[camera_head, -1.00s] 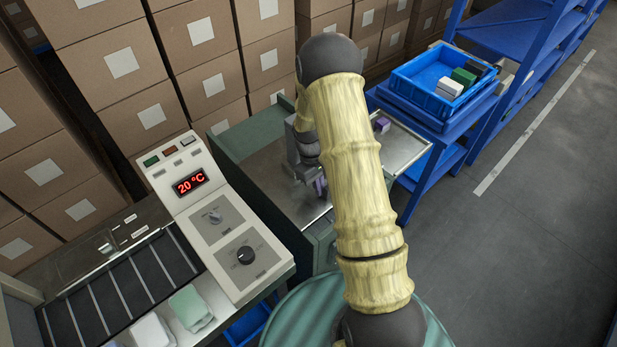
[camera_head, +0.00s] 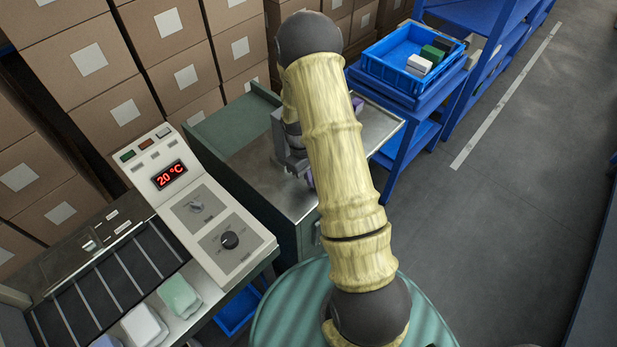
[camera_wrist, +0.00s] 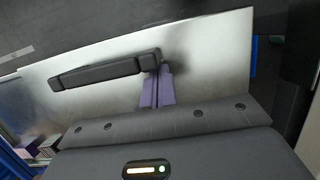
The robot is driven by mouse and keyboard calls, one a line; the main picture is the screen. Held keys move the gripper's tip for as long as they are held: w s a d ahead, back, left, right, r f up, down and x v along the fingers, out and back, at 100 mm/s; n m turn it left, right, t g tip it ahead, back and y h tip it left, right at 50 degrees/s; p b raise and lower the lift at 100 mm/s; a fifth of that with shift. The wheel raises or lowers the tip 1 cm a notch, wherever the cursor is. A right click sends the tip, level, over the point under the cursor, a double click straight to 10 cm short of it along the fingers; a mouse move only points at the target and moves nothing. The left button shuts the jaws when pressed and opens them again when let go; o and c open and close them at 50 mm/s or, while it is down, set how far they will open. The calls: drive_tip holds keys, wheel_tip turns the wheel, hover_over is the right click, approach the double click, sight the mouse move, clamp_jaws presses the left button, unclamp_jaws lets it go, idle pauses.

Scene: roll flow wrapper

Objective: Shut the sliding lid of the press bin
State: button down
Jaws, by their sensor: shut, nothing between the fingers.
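The press bin is the green cabinet (camera_head: 236,122) in the middle of the head view, with a bare metal top surface. A metal plate (camera_head: 388,120), which looks like its sliding lid, sticks out to the right behind my arm. In the wrist view a pale metal panel (camera_wrist: 205,65) carries a dark bar handle (camera_wrist: 105,70). My gripper (camera_wrist: 157,88) is shut and empty, its purple fingers at the right end of that handle. I cannot tell whether they touch it. In the head view my arm hides most of the gripper and the handle.
A control panel (camera_head: 200,215) reading 20 °C and a striped conveyor (camera_head: 105,290) stand at the left. A blue tray (camera_head: 385,60) with small blocks sits on a blue stand at the back right. Stacked cartons (camera_head: 85,60) line the back. The floor at right is clear.

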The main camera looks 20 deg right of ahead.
drive_tip(key=p+v, duration=0.6)
drive_tip(key=v, duration=0.3)
drive_tip(key=shift+a+r+p, duration=0.25)
drive_tip(key=shift+r+p, duration=0.05)
drive_tip(key=s+a+r+m+t, duration=0.2)
drive_tip(key=s+a+r, duration=0.2)
drive_tip(key=s+r, duration=0.3)
drive_tip(key=s+a+r+m+t+y, duration=0.1)
drive_tip(key=s+a+r+m+t, duration=0.1)
drive_tip(key=s+r, duration=0.5)
wheel_tip(320, 180, up, 5)
drive_tip(key=shift+a+r+t, duration=0.2)
drive_tip(key=shift+a+t, duration=0.4)
drive_tip(key=shift+a, duration=0.45)
